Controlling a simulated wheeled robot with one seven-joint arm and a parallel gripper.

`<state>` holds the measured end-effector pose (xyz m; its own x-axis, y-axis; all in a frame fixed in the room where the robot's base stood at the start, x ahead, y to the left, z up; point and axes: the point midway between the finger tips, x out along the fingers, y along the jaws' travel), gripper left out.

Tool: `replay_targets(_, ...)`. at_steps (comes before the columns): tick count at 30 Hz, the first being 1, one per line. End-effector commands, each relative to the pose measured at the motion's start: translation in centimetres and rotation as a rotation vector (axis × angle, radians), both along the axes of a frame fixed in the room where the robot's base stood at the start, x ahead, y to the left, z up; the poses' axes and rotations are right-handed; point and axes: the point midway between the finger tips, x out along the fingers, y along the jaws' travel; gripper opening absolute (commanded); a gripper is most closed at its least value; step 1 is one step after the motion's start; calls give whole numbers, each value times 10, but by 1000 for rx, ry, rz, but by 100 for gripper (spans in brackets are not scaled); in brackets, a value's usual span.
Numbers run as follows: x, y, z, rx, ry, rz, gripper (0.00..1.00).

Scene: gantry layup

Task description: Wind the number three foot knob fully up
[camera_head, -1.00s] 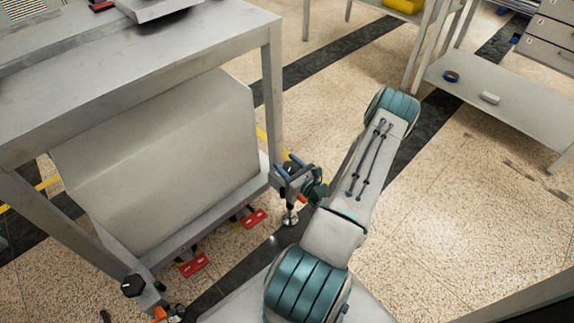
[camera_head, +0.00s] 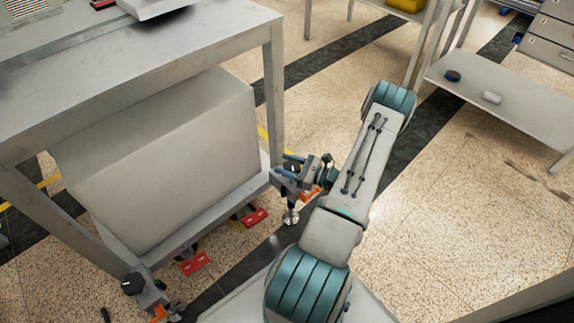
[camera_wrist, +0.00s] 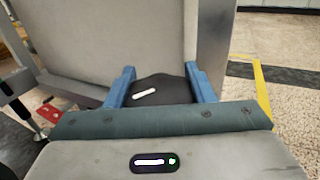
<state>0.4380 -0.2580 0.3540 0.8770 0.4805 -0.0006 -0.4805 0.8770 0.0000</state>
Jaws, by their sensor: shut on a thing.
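A black foot knob (camera_wrist: 160,92) with a white mark on top sits between the blue fingers of my gripper (camera_wrist: 160,88) in the wrist view. The fingers are shut on it, one at each side. In the head view my gripper (camera_head: 290,172) is at the right corner of the low frame, and the knob is mostly hidden there. A metal levelling foot (camera_head: 290,217) stands on the floor just below. No number can be read on the knob. Another black foot knob (camera_head: 132,284) is at the front left corner, with an orange part below it.
A large grey block (camera_head: 160,160) rests on the low frame under a grey table (camera_head: 150,75). Red pedals (camera_head: 193,263) stick out along the frame's front edge. A shelf (camera_head: 500,100) stands at the upper right. The floor between is clear.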

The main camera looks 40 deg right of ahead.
Motion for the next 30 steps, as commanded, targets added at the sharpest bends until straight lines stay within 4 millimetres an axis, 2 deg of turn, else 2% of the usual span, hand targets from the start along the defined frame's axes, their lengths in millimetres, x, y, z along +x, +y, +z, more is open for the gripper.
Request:
replay_targets(6,-2,2,-3,-2,2,188,26)
replay_targets(15,-5,4,-3,-2,2,368,26)
replay_targets(30,-7,6,-1,2,2,453,26)
